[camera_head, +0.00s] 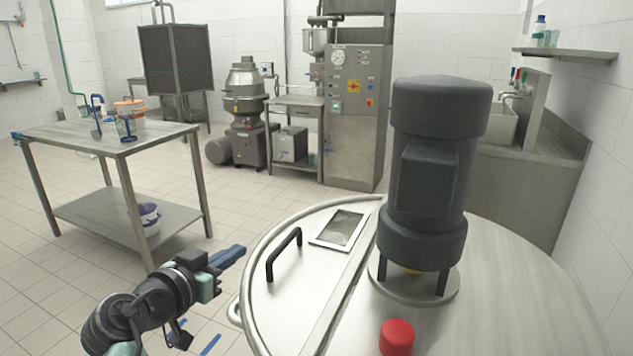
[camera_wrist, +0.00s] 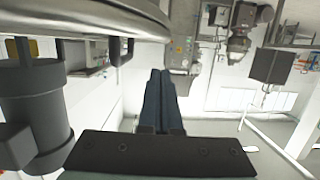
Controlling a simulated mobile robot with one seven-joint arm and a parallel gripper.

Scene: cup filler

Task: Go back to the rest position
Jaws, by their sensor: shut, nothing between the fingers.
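My gripper (camera_head: 229,256) is at the lower left of the head view, its blue fingers together and empty. It is in the air just left of the round steel tank lid (camera_head: 300,318), close to the rim. In the wrist view the two fingers of my gripper (camera_wrist: 160,78) lie side by side in the middle of the picture, with nothing between them. The lid's black handle (camera_head: 284,254) is right of the fingertips in the head view and apart from them.
A dark motor (camera_head: 430,170) and a red cap (camera_head: 396,337) stand on the tank. A steel table (camera_head: 100,142) with containers and tools is at the left. A filling machine (camera_head: 355,120) stands at the back. Tiled floor (camera_head: 60,290) is clear between table and tank.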

